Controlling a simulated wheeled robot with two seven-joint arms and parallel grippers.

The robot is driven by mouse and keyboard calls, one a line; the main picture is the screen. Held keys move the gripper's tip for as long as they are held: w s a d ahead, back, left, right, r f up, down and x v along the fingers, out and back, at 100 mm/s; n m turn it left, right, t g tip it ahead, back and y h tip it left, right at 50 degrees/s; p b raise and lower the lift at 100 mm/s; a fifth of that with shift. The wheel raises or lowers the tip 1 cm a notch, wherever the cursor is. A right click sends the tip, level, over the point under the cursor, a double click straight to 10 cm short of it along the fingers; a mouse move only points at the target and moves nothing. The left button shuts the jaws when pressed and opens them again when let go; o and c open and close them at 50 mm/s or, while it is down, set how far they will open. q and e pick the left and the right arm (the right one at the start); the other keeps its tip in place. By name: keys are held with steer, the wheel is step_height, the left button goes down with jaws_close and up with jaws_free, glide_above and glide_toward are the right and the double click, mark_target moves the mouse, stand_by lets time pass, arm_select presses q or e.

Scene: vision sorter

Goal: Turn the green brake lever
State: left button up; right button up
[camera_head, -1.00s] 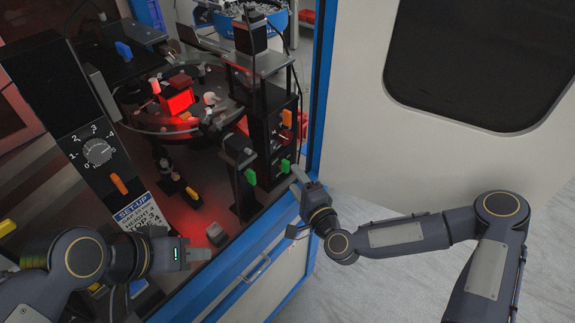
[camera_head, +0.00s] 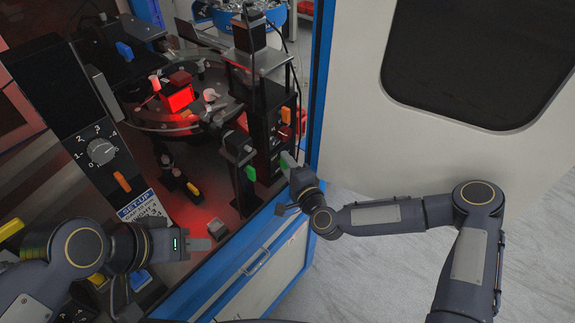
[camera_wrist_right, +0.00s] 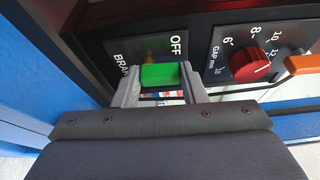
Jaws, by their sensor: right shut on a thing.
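The green brake lever (camera_wrist_right: 160,75) is between the two fingertips of my right gripper (camera_wrist_right: 160,82) in the right wrist view, under a plate marked "BRA…" and "OFF". The gripper is shut on it. In the head view the lever (camera_head: 283,161) is mostly hidden by my right gripper (camera_head: 290,164) at the machine's front right. My left gripper (camera_head: 195,244) hangs over the machine's front, apart from the lever; its fingers are seen from the side and their opening is unclear.
A red "GAP" knob (camera_wrist_right: 250,65) and an orange lever (camera_wrist_right: 304,64) are right of the brake in the wrist view. Another green handle (camera_head: 251,173) is close left of my right gripper. The blue frame (camera_head: 318,100) borders the machine.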

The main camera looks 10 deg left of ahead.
steer(key=shift+c, duration=0.2)
steer(key=shift+w+d+m+g+b, duration=0.1)
steer(key=shift+w+m+g+b, duration=0.1)
steer(key=shift+m+g+b, duration=0.7)
steer(key=shift+w+d+r+m+g+h+b, duration=0.1)
steer(key=shift+m+g+h+b, duration=0.2)
steer(key=shift+m, duration=0.65)
steer(key=shift+w+d+m+g+b, duration=0.1)
steer(key=shift+m+b, duration=0.25)
steer(key=shift+m, duration=0.6)
steer(key=o, duration=1)
steer(key=shift+s, duration=0.1)
